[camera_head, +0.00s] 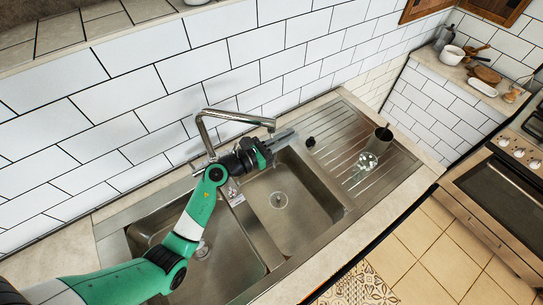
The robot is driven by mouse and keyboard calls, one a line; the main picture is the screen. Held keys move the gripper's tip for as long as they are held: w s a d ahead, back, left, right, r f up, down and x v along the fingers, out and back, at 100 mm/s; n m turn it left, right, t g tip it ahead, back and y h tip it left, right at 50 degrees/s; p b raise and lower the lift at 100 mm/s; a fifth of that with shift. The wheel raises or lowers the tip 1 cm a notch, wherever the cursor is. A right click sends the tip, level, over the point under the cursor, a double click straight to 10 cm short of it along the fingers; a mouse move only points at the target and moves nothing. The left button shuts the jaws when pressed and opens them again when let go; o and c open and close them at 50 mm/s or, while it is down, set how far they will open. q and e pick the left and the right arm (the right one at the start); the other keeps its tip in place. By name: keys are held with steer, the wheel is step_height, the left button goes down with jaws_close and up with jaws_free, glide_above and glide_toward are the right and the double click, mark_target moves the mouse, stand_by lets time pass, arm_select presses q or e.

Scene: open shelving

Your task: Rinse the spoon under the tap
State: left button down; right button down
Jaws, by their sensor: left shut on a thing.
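My left gripper (279,140) is at the back edge of the right sink basin (306,207), just below the end of the tap (236,115). It is shut on a thin thing, which I take to be the spoon. The spoon's outline cannot be told apart from the grey fingers at this size. The tap is a bent metal pipe that rises behind the sink, with its spout reaching right over the gripper. I cannot see any running water. My right gripper is not in view.
The left basin (222,270) lies under my left arm. On the ribbed drainboard (335,134) to the right stand a dark cup (383,133) and a clear glass (366,161). A small black thing (310,141) lies beside the gripper. A tiled wall (150,105) closes off the back.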

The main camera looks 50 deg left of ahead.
arm_select(q)
steer(key=s+d+p, duration=0.3)
steer(key=s+d, duration=0.1)
steer(key=s, duration=0.3)
steer(key=shift+p, duration=0.35)
steer(key=shift+r, duration=0.1)
stand_by(1.4)
steer(key=s+d+r+p, duration=0.2)
steer(key=s+r+p, duration=0.2)
steer(key=p, duration=0.1)
steer(key=shift+d, duration=0.35)
steer(key=shift+s, duration=0.1)
